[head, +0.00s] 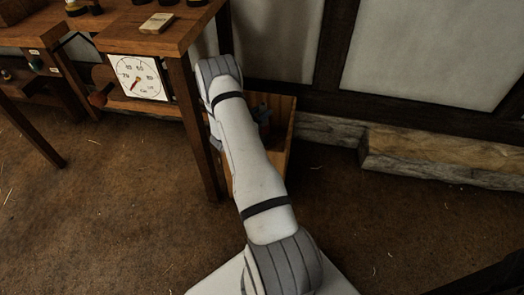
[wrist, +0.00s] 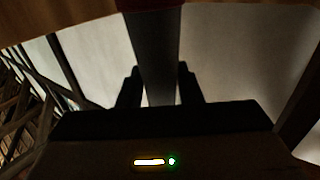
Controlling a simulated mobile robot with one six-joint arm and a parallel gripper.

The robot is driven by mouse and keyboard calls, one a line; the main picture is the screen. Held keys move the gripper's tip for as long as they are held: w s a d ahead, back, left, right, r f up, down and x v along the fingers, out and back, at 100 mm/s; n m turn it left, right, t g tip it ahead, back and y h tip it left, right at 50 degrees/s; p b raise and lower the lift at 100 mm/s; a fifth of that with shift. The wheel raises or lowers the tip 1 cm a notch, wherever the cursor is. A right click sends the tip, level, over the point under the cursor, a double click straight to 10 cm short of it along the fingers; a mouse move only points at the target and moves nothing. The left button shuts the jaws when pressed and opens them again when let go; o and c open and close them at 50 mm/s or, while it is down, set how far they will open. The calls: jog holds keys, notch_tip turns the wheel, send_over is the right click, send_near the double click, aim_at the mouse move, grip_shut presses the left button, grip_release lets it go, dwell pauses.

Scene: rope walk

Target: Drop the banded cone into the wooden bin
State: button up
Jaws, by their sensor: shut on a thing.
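The wooden bin (head: 288,125) stands on the floor against the wall, right of the table leg, in the head view. My arm covers much of it, and a dark, unclear shape shows inside. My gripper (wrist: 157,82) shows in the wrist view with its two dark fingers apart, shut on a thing. That thing cannot be made out against the dark wall beam between the fingers. The banded cone is not plainly seen in either view. In the head view my arm reaches over the bin, and the fingertips are hidden.
A wooden table (head: 150,40) with a small block (head: 157,22) on top stands left of the bin. A white-faced dial scale (head: 137,78) sits on its lower level. A timber beam (head: 440,160) runs along the wall at right. The brown floor in front is mostly clear.

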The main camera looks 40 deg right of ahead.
jog(key=o, duration=1)
jog(key=shift+o, duration=0.2)
jog(key=shift+r, duration=0.1)
notch_tip(320, 180, up, 10)
jog(key=p, duration=0.3)
